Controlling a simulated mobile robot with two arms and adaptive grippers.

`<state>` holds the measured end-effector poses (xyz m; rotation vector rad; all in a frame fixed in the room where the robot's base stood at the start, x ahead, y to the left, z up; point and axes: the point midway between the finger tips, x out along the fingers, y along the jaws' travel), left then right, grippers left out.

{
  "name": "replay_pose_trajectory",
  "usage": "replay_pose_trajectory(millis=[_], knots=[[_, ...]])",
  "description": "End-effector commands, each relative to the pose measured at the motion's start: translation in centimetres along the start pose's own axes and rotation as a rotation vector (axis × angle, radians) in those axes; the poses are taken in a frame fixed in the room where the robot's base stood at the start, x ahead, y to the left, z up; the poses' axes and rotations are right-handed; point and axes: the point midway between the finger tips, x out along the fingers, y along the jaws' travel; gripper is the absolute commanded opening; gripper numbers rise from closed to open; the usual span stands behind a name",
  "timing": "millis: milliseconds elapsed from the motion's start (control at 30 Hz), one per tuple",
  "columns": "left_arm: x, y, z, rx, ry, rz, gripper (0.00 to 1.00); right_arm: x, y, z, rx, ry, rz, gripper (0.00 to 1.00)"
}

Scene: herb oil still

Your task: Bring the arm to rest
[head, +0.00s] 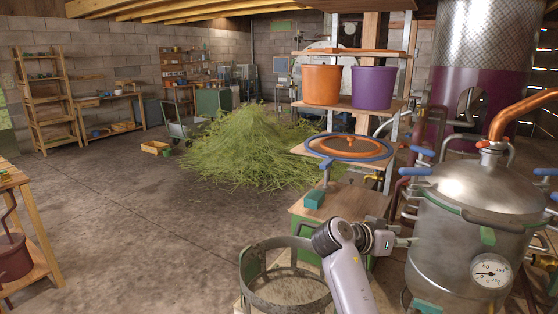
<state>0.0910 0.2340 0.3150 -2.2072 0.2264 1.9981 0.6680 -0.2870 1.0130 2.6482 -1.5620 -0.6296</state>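My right arm rises from the bottom of the head view, and its gripper (402,242) points right, close to the left side of the steel still pot (455,240). The fingers are small and partly lost against the pot and pipes, so I cannot tell whether they are open or touching anything. My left gripper is not in view. The still pot has a domed lid, blue-handled clamps, a round dial gauge (491,271) and a copper pipe (524,112) leaving its top.
A round metal basket frame (262,290) stands left of my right arm. Behind it, a wooden stand holds an orange bucket (321,85), a purple bucket (373,88) and an orange-and-blue ring lid (348,147). A herb heap (243,150) lies beyond. The left floor (120,210) is clear.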

Motion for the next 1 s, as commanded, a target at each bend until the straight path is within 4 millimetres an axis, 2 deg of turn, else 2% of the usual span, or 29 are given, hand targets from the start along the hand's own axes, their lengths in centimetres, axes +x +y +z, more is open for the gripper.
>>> replay_pose_trajectory(millis=[33,67,100,167,200,267,300,400,500,600,700,1000], knots=[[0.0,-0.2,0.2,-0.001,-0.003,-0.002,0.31,0.9,0.5,3.5,-0.043,-0.050,-0.023,0.36],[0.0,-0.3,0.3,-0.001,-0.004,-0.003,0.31,1.3,0.8,5.5,-0.070,-0.081,-0.043,0.36],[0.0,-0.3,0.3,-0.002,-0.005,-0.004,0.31,1.8,1.4,8.3,-0.109,-0.125,-0.075,0.36],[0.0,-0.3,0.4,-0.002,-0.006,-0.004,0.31,2.2,2.5,12.8,-0.173,-0.194,-0.128,0.36],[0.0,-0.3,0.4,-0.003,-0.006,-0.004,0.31,2.3,3.4,15.8,-0.216,-0.238,-0.167,0.36],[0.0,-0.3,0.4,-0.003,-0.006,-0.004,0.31,2.0,5.0,19.9,-0.279,-0.300,-0.229,0.36],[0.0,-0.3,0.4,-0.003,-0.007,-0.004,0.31,1.6,6.1,22.5,-0.320,-0.339,-0.272,0.36],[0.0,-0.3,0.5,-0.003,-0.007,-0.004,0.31,0.0,9.4,28.3,-0.421,-0.427,-0.386,0.36],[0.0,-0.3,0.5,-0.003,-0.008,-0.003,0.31,-2.5,12.6,32.7,-0.511,-0.496,-0.505,0.36],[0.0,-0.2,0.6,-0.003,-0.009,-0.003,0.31,-4.7,15.2,35.4,-0.578,-0.542,-0.601,0.36],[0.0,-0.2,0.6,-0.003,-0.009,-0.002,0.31,-6.8,17.2,37.0,-0.627,-0.573,-0.679,0.36],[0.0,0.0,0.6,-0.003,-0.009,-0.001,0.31,-12.0,21.8,39.7,-0.730,-0.634,-0.860,0.36]])
